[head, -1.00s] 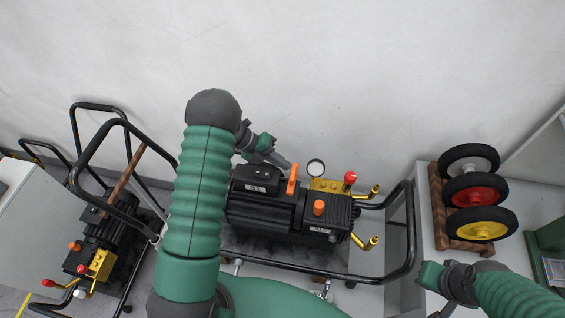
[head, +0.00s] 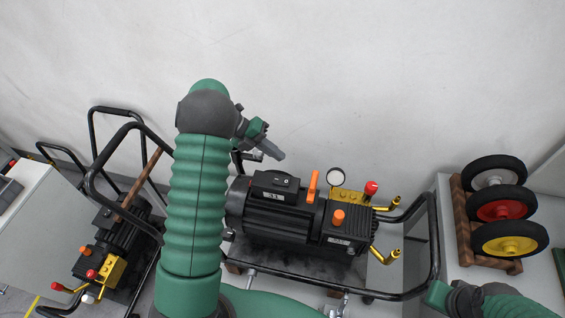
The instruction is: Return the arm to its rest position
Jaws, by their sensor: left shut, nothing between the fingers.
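My left arm comes up from the bottom in the head view and bends over at its dark elbow. My left gripper (head: 271,151) is shut and empty. It hangs above and behind the black pressure washer (head: 290,212), apart from it, near the wall. The washer has an orange lever, an orange knob, a red knob and a round gauge. My right arm shows at the bottom right corner. Its gripper (head: 440,295) is partly in view beside the washer's frame, and its fingers are not clear.
A second washer (head: 108,240) on a tube-frame cart stands at the left. A wooden rack (head: 464,222) with three wheels stands on the right-hand table. The black tube frame (head: 434,235) surrounds the middle washer. The wall behind is bare.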

